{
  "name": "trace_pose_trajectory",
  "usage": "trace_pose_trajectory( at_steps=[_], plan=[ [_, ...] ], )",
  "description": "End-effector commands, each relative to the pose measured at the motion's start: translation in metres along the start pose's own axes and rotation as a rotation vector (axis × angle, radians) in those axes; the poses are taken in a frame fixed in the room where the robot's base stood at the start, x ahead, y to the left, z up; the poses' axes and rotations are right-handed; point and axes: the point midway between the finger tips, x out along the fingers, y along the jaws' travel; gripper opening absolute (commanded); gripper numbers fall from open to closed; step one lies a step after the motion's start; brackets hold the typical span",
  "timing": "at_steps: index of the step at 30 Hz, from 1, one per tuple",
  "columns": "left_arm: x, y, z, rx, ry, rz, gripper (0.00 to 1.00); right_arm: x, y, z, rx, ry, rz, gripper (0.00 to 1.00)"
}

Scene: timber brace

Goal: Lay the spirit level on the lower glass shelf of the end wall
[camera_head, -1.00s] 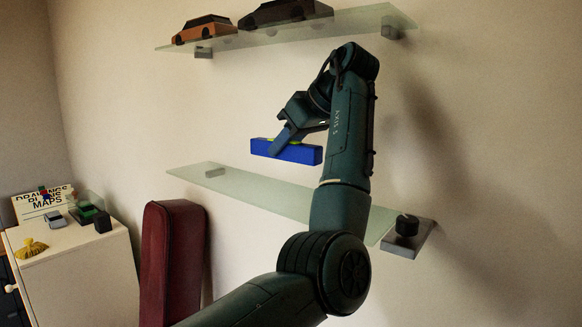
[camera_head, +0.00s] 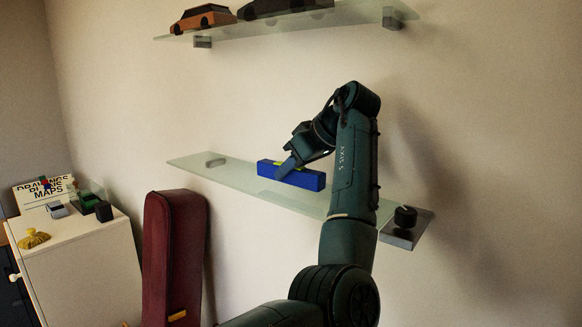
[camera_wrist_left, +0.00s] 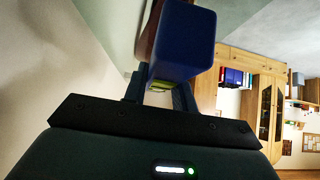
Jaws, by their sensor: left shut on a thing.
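The blue spirit level (camera_head: 308,180) is held level at the lower glass shelf (camera_head: 232,176) on the wall. From the head view I cannot tell whether its underside touches the glass or is slightly above it. My left gripper (camera_head: 287,163) is shut on the level from above, near its middle. In the left wrist view the level (camera_wrist_left: 184,42) sticks out between the fingers of my left gripper (camera_wrist_left: 158,92), with a yellow-green part showing near them. My arm hides part of the shelf's right half. My right gripper is in neither view.
A dark round object (camera_head: 405,216) stands at the shelf's right end. The upper glass shelf (camera_head: 350,15) holds an orange toy car (camera_head: 203,18) and a dark one (camera_head: 275,8). A dark red case (camera_head: 172,255) leans below. A white cabinet (camera_head: 85,270) with small items stands left.

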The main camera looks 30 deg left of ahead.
Motion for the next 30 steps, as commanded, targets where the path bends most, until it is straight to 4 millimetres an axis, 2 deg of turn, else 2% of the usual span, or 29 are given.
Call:
trace_pose_trajectory(
  at_steps=[15, 16, 23, 30],
  plan=[
    [0.0079, 0.0000, 0.0078, -0.001, 0.002, 0.001, 0.01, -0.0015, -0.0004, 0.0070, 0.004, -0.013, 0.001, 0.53],
    [0.0082, 0.0000, 0.0082, 0.000, 0.001, 0.000, 0.29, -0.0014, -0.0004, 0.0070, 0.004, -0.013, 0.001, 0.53],
    [0.0082, -0.0001, 0.0082, 0.000, 0.000, 0.000, 0.48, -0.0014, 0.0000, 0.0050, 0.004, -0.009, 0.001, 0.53],
    [0.0077, -0.0001, 0.0077, 0.000, 0.000, 0.000, 0.49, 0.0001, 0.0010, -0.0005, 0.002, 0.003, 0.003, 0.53]
  ],
)
